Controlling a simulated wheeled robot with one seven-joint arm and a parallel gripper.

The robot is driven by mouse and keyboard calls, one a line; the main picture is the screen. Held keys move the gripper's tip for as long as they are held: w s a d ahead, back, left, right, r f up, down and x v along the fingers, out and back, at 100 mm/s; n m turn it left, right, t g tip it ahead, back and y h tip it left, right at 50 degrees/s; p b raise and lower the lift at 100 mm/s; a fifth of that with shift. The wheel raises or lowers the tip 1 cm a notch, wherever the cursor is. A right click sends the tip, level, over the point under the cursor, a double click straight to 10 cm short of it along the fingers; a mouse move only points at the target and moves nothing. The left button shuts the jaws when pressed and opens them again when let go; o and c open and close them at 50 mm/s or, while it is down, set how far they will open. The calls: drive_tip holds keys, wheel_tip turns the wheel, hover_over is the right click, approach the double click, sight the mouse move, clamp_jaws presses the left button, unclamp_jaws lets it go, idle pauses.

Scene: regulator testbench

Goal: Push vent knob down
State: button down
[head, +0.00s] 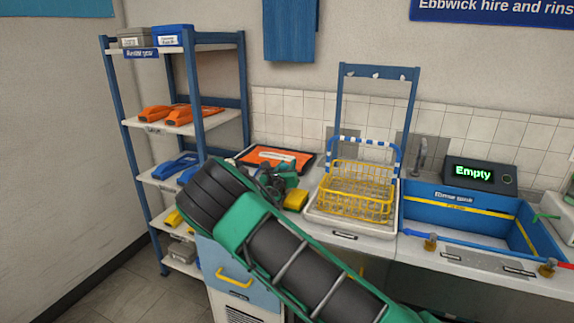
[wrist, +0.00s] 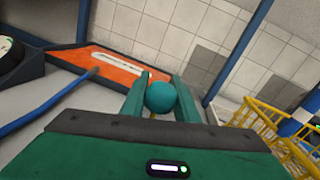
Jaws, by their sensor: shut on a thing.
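A round teal knob (wrist: 161,97), which looks like the vent knob, sits between the two green fingers of my gripper (wrist: 161,92) in the wrist view. My gripper is shut on it. A thin yellowish stem shows just below the ball; the rest below is hidden by the gripper body. In the head view my gripper (head: 283,180) is over the counter, in front of the orange panel, and partly hidden by my arm. The knob cannot be made out there.
An orange panel (head: 250,158) lies behind my gripper. A yellow wire basket (head: 358,190) stands to the right, then a blue sink (head: 460,207) and a display reading "Empty" (head: 475,172). A shelf rack (head: 176,122) stands left. A blue hose (wrist: 62,108) runs left of the fingers.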

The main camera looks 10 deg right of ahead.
drive_tip(key=shift+s+a+f, duration=0.1)
drive_tip(key=shift+f, duration=0.8)
drive_tip(key=c, duration=1.4)
unclamp_jaws()
drive_tip(key=shift+o, duration=0.2)
drive_tip(key=shift+r, duration=0.1)
drive_tip(key=v, duration=1)
drive_tip(key=shift+s+a, duration=0.15)
drive_tip(key=shift+s, duration=0.15)
